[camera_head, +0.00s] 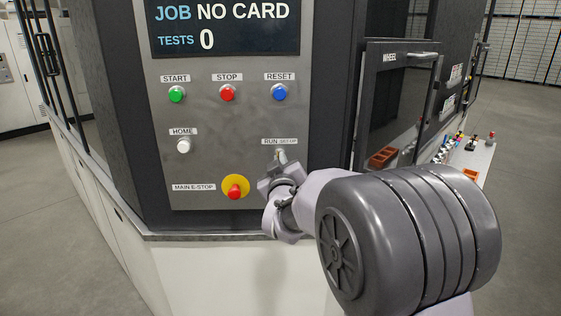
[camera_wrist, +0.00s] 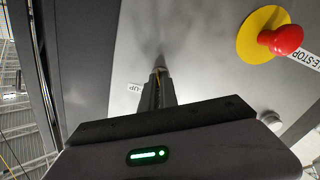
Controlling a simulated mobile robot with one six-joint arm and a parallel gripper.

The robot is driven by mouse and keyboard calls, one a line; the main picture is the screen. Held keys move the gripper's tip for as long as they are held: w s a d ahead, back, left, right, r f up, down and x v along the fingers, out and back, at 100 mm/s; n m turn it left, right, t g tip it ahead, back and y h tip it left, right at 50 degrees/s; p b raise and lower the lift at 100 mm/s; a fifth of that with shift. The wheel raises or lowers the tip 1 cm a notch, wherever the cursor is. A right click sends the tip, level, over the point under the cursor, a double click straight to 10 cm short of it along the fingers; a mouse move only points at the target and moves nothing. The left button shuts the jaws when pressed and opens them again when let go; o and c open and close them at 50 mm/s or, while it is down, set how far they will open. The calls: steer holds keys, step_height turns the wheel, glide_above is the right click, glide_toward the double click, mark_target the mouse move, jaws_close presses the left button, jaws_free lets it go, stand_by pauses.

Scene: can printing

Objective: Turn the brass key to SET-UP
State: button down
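The key switch sits on the grey control panel under a RUN / SET-UP label (camera_head: 279,141). The brass key is mostly hidden by my fingers; a small brassy bit of the key (camera_wrist: 159,69) shows at their tips in the wrist view. My gripper (camera_head: 281,158) is at the switch, its fingers pointing into the panel. In the wrist view my gripper (camera_wrist: 158,82) has its two fingers close together around the key. Part of the label (camera_wrist: 134,87) reads "UP" beside the fingers. Which position the key points to cannot be told.
The red MAIN E-STOP (camera_head: 235,188) on its yellow disc is close left of my gripper. The white HOME button (camera_head: 183,146) and START (camera_head: 177,94), STOP (camera_head: 228,93) and RESET (camera_head: 279,92) are further off. The screen (camera_head: 224,27) reads "JOB NO CARD, TESTS 0".

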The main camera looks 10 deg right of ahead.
steer(key=shift+f+m+b, duration=0.15)
steer(key=shift+m+b, duration=0.15)
steer(key=shift+b, duration=0.3)
steer(key=shift+a+m+b, duration=0.1)
steer(key=shift+m+b, duration=5.5)
steer(key=shift+b, duration=0.8)
steer(key=c, duration=1.6)
jaws_free()
steer(key=shift+c, duration=0.2)
